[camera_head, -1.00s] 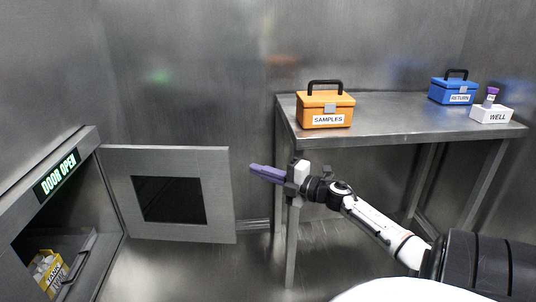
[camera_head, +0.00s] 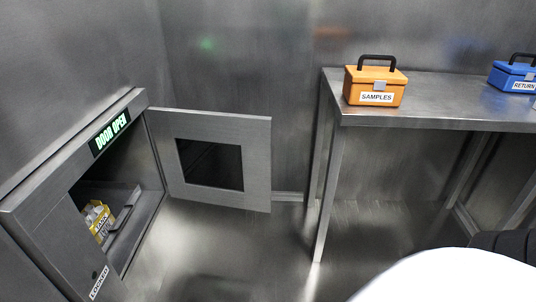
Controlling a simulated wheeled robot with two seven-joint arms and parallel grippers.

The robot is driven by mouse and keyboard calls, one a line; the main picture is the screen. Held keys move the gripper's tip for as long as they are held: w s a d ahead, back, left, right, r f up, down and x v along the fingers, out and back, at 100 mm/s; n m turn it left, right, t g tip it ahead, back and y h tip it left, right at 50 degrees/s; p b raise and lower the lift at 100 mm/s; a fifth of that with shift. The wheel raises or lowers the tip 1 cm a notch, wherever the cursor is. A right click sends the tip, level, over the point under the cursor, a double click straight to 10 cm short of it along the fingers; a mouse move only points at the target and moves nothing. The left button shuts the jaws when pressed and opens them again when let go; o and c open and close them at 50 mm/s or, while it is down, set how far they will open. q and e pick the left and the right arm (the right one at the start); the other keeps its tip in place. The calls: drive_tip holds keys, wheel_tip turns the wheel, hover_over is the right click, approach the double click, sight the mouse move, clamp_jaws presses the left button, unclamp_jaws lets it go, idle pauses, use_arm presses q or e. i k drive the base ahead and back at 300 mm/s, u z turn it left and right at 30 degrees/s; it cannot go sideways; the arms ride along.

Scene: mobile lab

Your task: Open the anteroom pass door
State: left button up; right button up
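The pass door (camera_head: 257,160) is a grey metal panel with a dark square window. It stands swung wide open, out to the right of the pass opening in the left wall. A lit green sign reading "DOOR OPEN" (camera_head: 110,132) sits on the frame above the opening. Inside the opening are a grey tray with a dark handle (camera_head: 122,214) and a yellow-and-white labelled container (camera_head: 97,220). Neither gripper shows in the head view now.
A metal table (camera_head: 440,112) stands at the right, bearing an orange "SAMPLES" box (camera_head: 375,84) and a blue "RETURN" box (camera_head: 516,76), cut off by the edge. A "LOCKED" label (camera_head: 99,283) is on the lower frame. The floor between door and table is clear.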

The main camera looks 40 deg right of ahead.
sight(226, 159)
drive_tip(key=z, duration=0.5)
drive_tip(key=k, duration=0.6)
drive_tip(key=z, duration=1.1)
drive_tip(key=i, duration=1.85)
drive_tip(key=u, duration=1.05)
